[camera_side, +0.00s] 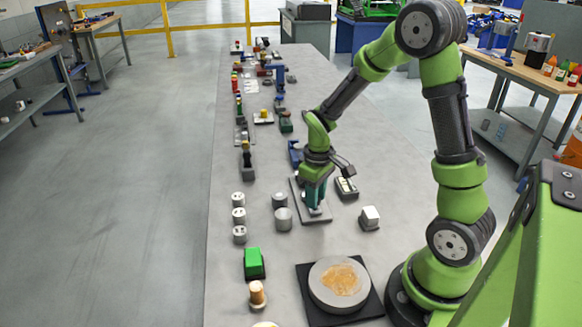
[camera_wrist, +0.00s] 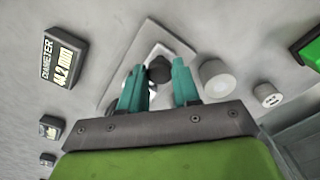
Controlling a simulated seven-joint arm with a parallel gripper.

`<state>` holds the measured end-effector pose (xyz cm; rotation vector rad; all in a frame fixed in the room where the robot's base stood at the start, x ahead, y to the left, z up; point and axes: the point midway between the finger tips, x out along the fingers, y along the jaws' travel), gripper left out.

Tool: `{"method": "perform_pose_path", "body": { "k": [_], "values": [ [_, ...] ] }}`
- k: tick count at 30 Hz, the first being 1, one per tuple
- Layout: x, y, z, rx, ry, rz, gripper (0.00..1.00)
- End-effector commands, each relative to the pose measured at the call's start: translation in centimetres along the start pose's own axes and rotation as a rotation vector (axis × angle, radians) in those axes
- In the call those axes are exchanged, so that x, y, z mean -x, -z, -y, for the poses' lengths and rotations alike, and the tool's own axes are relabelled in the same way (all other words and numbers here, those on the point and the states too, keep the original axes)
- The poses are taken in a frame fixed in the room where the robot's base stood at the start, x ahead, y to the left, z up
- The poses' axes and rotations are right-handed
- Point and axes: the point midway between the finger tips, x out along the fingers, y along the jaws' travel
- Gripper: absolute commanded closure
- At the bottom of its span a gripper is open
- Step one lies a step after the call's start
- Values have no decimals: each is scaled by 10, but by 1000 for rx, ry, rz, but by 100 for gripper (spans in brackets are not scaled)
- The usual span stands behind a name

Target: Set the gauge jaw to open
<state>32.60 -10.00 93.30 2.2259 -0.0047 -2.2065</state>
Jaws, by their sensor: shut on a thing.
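The gauge shows in the wrist view as a pale flat plate (camera_wrist: 118,82) with a light block on it and a dark round knob (camera_wrist: 159,72). My gripper (camera_wrist: 158,75) has its teal fingers on either side of this knob, shut on it. In the side view my gripper (camera_side: 314,200) points down over the grey gauge plate (camera_side: 318,219), and hides most of the jaw and knob. A dark readout box (camera_wrist: 66,62) marked DIAMETER shows 44.2 mm. How far the jaw stands open is not clear.
Several grey cylinders (camera_side: 283,218) stand left of the gauge plate. A white-topped block (camera_side: 369,217) is to its right. A round grey disc (camera_side: 322,295) on a black mat and a green block (camera_side: 254,263) lie nearer the camera. More parts line the bench's far end.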

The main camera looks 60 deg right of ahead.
Motion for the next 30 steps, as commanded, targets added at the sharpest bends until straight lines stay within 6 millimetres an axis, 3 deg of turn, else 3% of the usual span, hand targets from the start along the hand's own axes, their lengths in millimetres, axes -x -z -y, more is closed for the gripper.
{"method": "perform_pose_path", "body": {
  "k": [5,6,10,22,26,30],
  "values": [
    [0,-4,5,-5,12,13,100],
    [0,-4,5,-5,13,14,64],
    [0,-4,4,-4,11,13,44],
    [7,-2,3,-2,7,7,43],
    [28,-1,2,-3,7,3,43],
    [62,-1,2,-4,7,1,43]
  ]
}}
